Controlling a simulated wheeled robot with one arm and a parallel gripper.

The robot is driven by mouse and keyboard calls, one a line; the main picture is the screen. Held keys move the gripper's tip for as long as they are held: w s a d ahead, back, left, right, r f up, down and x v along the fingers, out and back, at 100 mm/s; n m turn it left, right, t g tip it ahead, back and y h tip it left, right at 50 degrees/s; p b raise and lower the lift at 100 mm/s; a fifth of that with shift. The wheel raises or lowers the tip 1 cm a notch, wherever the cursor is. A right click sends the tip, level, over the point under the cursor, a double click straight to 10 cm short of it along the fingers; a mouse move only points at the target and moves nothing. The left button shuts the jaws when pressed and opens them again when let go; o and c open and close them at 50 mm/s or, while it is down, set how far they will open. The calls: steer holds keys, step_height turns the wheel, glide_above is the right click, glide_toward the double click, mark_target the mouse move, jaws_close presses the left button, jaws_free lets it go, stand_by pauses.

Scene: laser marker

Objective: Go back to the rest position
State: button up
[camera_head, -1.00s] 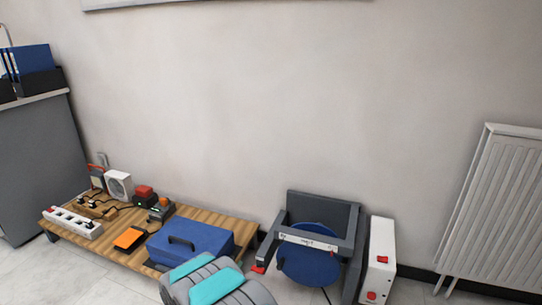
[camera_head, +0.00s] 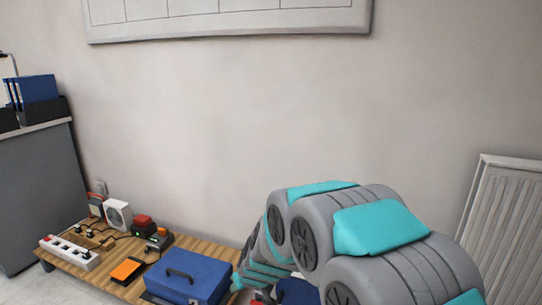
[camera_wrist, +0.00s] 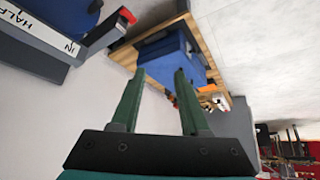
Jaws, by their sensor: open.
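My gripper (camera_wrist: 155,100) shows in the wrist view with its two dark green fingers spread apart and nothing between them. In the head view my grey and teal arm rises at the lower right and hides most of the laser marker. A bit of the marker's blue round part (camera_head: 297,291) shows below the arm. In the wrist view part of the dark marker frame (camera_wrist: 32,38) with a white lettered label is at the upper left, apart from the fingers. The blue case (camera_head: 187,274) sits on the wooden low table, and it also shows beyond the fingers in the wrist view (camera_wrist: 172,57).
The low wooden table (camera_head: 205,246) carries a white power strip (camera_head: 70,253), an orange-screened device (camera_head: 127,270), a small white fan (camera_head: 117,214) and a red-topped box. A grey cabinet (camera_head: 40,200) stands left. A radiator (camera_head: 505,225) stands right.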

steer(key=s+d+r+m+g+h, duration=0.1)
steer(key=s+d+r+m+g, duration=0.1)
steer(key=s+d+r, duration=0.2)
steer(key=s+d+r+m+g+h+p, duration=0.1)
steer(key=s+d+r+m+g, duration=0.1)
steer(key=s+d, duration=0.9)
steer(key=s+d+r+m+g+h+p, duration=0.1)
steer(key=s+d+r, duration=0.4)
steer(key=s, duration=1.8)
steer(key=d+m+g, duration=0.1)
steer(key=d+g, duration=0.1)
steer(key=d, duration=0.1)
steer(key=shift+r+g, duration=0.3)
steer(key=shift+r, duration=0.1)
steer(key=shift+w, duration=0.1)
